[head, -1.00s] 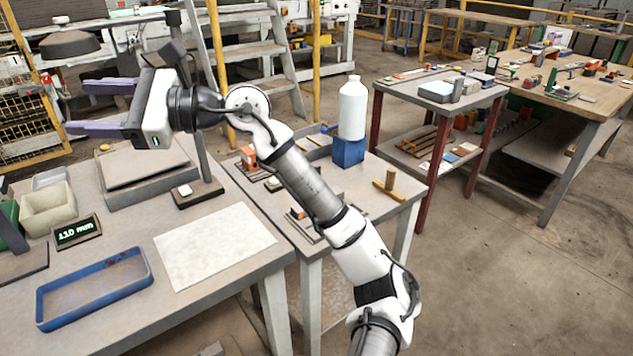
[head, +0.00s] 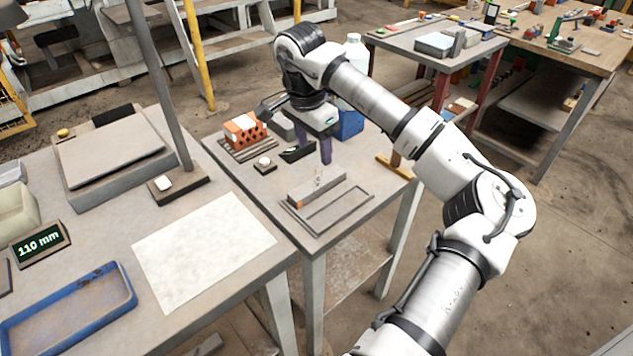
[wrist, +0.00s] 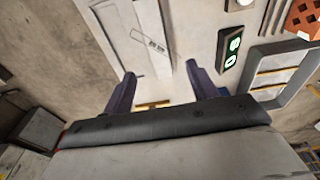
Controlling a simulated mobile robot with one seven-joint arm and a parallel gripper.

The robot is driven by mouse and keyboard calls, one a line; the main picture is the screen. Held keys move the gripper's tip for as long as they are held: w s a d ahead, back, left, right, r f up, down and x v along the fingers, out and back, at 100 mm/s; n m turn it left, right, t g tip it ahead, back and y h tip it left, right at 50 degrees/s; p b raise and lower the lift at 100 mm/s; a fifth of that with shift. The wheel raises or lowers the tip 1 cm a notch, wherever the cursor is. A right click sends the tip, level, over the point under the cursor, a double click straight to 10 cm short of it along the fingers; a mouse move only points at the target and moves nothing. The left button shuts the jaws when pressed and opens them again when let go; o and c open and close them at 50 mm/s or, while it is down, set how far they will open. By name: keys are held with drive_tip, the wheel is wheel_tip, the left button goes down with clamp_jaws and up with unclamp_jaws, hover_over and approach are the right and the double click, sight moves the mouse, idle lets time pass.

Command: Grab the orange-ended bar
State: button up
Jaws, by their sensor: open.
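The orange-ended bar (head: 318,188) is a long grey block lying on the small table, with its orange end at the near left. A thin rectangular outline lies on the tabletop just beside it. My gripper (head: 326,161) points down behind the bar, its purple fingers apart from it. In the wrist view my gripper (wrist: 160,74) has its two fingers spread wide with nothing between them. I cannot surely pick out the bar in the wrist view.
A wooden piece (head: 393,166) is to the right. A blue tray (head: 70,310) lies on the left table.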

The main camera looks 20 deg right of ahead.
hover_over(318, 182)
drive_tip(key=f, duration=0.4)
drive_tip(key=shift+w+a+f, duration=0.2)
drive_tip(key=shift+a, duration=0.1)
drive_tip(key=shift+s+d+f+p, duration=0.1)
drive_tip(key=shift+f+p, duration=0.45)
drive_tip(key=shift+f, duration=0.75)
drive_tip(key=shift+s+d+f+p, duration=0.1)
drive_tip(key=shift+f+p, duration=0.45)
drive_tip(key=shift+f, duration=0.75)
drive_tip(key=c, duration=1.3)
